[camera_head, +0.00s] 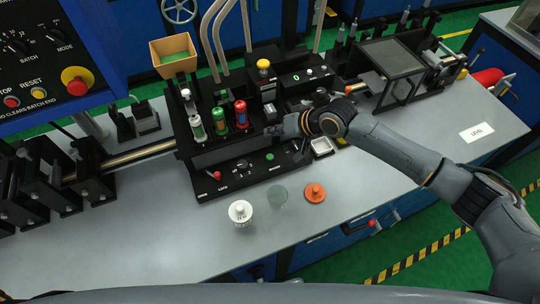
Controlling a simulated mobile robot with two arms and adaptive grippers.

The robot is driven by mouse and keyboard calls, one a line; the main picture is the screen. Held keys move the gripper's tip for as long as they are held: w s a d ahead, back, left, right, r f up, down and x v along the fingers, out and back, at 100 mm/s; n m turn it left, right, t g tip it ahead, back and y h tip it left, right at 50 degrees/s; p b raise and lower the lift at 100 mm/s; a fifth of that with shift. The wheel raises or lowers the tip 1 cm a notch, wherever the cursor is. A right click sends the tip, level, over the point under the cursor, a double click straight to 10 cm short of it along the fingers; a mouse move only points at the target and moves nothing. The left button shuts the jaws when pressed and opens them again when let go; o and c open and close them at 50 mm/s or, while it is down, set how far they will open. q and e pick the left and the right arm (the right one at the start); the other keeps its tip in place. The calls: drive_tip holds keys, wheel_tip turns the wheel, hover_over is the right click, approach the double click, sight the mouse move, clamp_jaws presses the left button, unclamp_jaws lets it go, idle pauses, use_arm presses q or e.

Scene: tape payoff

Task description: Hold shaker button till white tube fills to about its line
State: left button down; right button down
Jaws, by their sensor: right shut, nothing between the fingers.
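A white tube (198,129) stands in the black machine (215,157), left of a green tube (219,122) and a red tube (241,114). The fill level and line on the white tube are too small to read. My right gripper (279,129) is shut and empty at the machine's right side, right of the red tube. I cannot tell whether its tips touch anything. A green button (270,157) shows on the front panel below the gripper. Which control is the shaker button is not clear. My left gripper is not in view.
A white capped container (240,212), a translucent green cup (278,197) and an orange lidded piece (315,193) stand on the grey table (150,225) in front. A small metal tray (321,147) lies beneath my right arm. A control box (45,55) stands at upper left.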

drive_tip(key=shift+f, duration=0.15)
drive_tip(key=b, duration=0.7)
hover_over(273, 157)
wheel_tip(273, 157, down, 7)
drive_tip(key=shift+s+r, duration=0.1)
drive_tip(key=shift+r, duration=0.1)
drive_tip(key=shift+f+b, duration=0.45)
drive_tip(key=shift+f, duration=0.5)
drive_tip(key=shift+f, duration=0.15)
drive_tip(key=shift+f, duration=0.25)
drive_tip(key=shift+f, duration=0.5)
idle(0.5)
drive_tip(key=shift+r, duration=0.1)
idle(1.7)
drive_tip(key=shift+r+p, duration=0.75)
drive_tip(key=shift+r, duration=0.05)
drive_tip(key=shift+r, duration=0.15)
